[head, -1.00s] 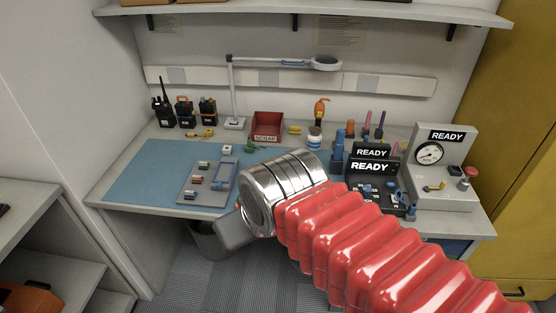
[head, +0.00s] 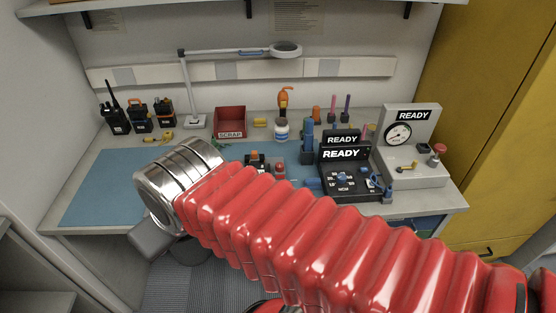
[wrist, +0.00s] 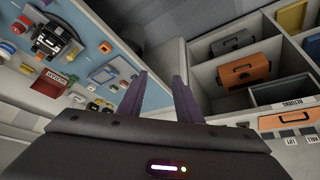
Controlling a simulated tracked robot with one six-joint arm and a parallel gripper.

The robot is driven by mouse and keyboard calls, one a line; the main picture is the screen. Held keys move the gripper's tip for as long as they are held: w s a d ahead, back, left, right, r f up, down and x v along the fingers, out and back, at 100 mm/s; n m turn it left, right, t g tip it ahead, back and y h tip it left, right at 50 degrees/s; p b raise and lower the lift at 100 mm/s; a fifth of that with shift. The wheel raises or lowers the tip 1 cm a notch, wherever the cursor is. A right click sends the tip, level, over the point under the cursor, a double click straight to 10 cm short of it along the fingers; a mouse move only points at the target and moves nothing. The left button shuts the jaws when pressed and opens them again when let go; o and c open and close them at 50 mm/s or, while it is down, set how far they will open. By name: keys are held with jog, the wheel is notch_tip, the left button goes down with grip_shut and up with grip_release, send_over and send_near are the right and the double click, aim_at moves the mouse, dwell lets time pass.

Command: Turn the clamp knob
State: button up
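I cannot tell for sure which part is the clamp knob. A black READY unit (head: 347,188) on the bench has a small blue dial (head: 343,177) on its sloped front. In the wrist view a dark device with an orange part (wrist: 53,42) sits at the upper left over the blue mat (wrist: 92,38), with small blue and red parts near it. My gripper (wrist: 160,75) shows in the wrist view with its two fingers apart and nothing between them.
A grey gauge station (head: 410,150) with a red button stands at the right, beside the READY unit. A lamp (head: 195,90), a red SCRAP bin (head: 230,121) and several radios (head: 140,116) line the back. Shelving with an orange case (wrist: 246,72) fills the right of the wrist view.

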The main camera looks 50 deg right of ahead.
jog(key=shift+o, duration=1)
jog(key=shift+w+d+r, duration=0.15)
jog(key=shift+w+d, duration=0.05)
jog(key=w+d+r+n+g+h, duration=0.1)
jog(key=w+d+n+g, duration=0.15)
jog(key=w+d, duration=0.45)
jog(key=w+d+r+n+g, duration=0.1)
jog(key=w+d+n, duration=0.15)
jog(key=d, duration=0.95)
jog(key=s+d+f+n, duration=0.1)
jog(key=d+f+n, duration=0.1)
jog(key=d, duration=0.9)
jog(key=s+d+f+n+g, duration=0.1)
jog(key=s+d+f+n, duration=0.1)
jog(key=d, duration=0.9)
jog(key=shift+s+d+f+n+y, duration=0.15)
jog(key=shift+d+f+n+y, duration=0.15)
jog(key=shift+f+n, duration=0.6)
jog(key=shift+r+g, duration=0.2)
jog(key=shift+g, duration=0.05)
